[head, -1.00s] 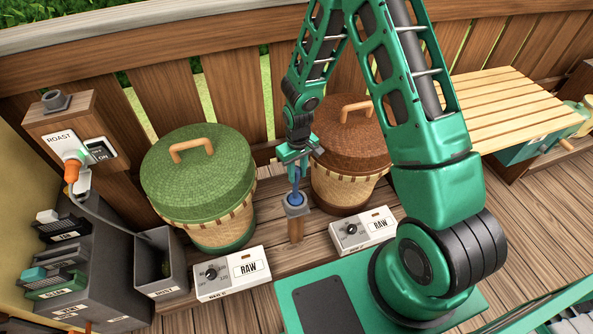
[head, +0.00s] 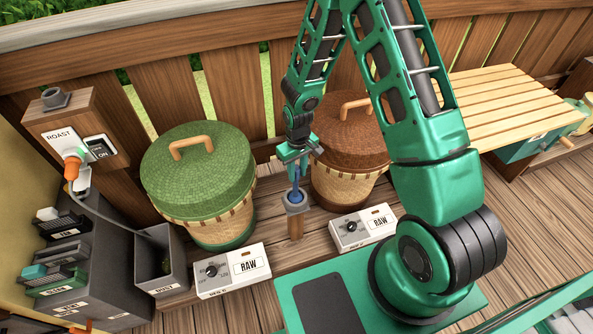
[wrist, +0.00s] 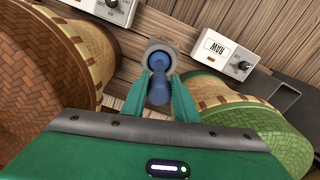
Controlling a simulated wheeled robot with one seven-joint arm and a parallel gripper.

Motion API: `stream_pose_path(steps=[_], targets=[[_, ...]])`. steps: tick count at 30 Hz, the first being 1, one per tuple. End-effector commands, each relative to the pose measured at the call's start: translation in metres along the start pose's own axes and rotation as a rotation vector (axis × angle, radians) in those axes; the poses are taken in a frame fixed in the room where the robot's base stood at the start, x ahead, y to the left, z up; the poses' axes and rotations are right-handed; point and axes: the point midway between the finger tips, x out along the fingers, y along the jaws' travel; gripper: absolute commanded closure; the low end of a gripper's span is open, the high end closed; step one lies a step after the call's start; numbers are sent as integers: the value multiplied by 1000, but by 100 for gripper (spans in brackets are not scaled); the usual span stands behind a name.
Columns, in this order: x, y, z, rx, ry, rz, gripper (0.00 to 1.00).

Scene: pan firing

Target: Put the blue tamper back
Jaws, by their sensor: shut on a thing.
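The blue tamper (head: 296,196) stands upright at the grey ring holder (head: 295,208) on top of a short wooden post (head: 296,229), between the two baskets. My gripper (head: 296,168) is above the post with its fingers on either side of the tamper. The wrist view shows the tamper's blue handle (wrist: 158,92) between my green fingers, with the grey holder (wrist: 160,50) around its far end. My gripper is shut on the tamper. The tamper's lower end is hidden, so I cannot tell how deep it sits.
A green-lidded basket (head: 197,170) stands left of the post and a brown-lidded basket (head: 345,135) close to its right. Two white RAW boxes (head: 232,271) (head: 362,230) lie in front. An empty grey ring (head: 54,98) tops the ROAST post at left.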

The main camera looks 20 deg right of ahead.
Motion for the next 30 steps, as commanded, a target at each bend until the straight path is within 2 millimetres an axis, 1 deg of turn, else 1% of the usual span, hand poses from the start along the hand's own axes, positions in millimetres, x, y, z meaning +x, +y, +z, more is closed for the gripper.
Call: stream_pose_path(steps=[14, 15, 16, 17, 26, 30], targets=[[10, 0, 0, 0, 0, 0, 100], [10, 0, 0, 0, 1, 0, 64], [10, 0, 0, 0, 1, 0, 56], [10, 0, 0, 0, 1, 0, 51], [9, 0, 0, 0, 1, 0, 51], [0, 0, -1, 0, 2, 1, 51]])
